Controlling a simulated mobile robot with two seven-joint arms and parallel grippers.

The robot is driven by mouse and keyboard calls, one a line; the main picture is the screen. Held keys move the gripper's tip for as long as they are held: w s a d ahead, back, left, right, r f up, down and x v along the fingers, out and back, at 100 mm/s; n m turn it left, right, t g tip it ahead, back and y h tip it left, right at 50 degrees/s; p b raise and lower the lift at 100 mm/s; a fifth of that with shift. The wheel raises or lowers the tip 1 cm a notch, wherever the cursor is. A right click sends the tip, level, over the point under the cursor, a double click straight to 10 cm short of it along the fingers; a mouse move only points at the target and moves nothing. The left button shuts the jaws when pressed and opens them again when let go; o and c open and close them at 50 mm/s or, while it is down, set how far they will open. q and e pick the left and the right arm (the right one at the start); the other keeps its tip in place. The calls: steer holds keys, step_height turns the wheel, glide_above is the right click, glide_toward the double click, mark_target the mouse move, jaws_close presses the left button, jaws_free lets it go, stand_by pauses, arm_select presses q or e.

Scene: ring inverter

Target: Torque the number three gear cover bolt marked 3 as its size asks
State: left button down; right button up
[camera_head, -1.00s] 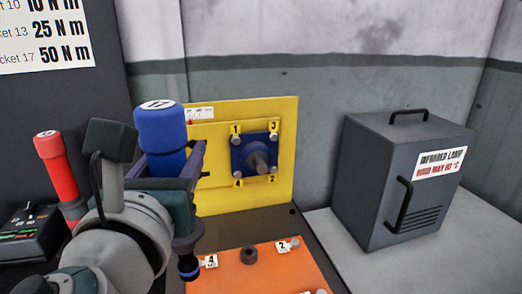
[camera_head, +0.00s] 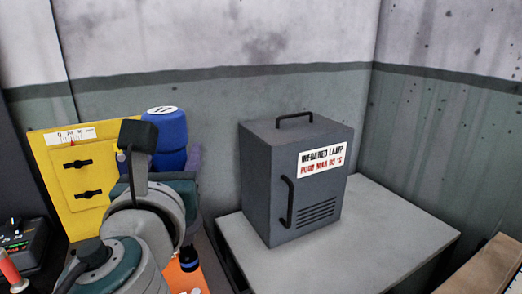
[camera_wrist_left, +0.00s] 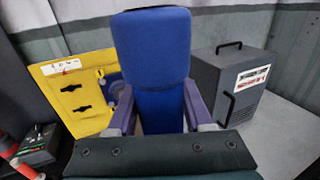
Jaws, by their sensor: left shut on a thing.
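A blue tool with a white cap marked 17 (camera_head: 165,130) stands upright in my left gripper (camera_head: 165,165). In the left wrist view, the two fingers clasp the blue body (camera_wrist_left: 153,65) from both sides. The yellow panel (camera_head: 45,170) stands behind and left of it, with a scale and two black handles. The blue gear cover and its numbered bolts are hidden in the head view behind the tool and my arm. A sliver of the blue cover (camera_wrist_left: 112,78) shows beside the tool in the left wrist view. My right gripper is out of view.
A grey infrared lamp box (camera_head: 265,180) stands on a light grey bench (camera_head: 370,250) at the right. A bit of orange plate (camera_head: 180,278) shows below my arm. A black meter box (camera_head: 12,245) and a red tool (camera_head: 12,272) are at the left edge.

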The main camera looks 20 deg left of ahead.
arm_select(q)
steer(key=shift+r, duration=0.15)
step_height(320, 180, down, 6)
steer(key=b, duration=0.5)
stand_by(0.5)
steer(key=shift+f+b, duration=1.15)
steer(key=shift+f, duration=0.15)
stand_by(0.8)
steer(key=shift+f, duration=0.25)
stand_by(1.5)
steer(key=shift+r+p, duration=2.55)
steer(key=shift+r, duration=0.1)
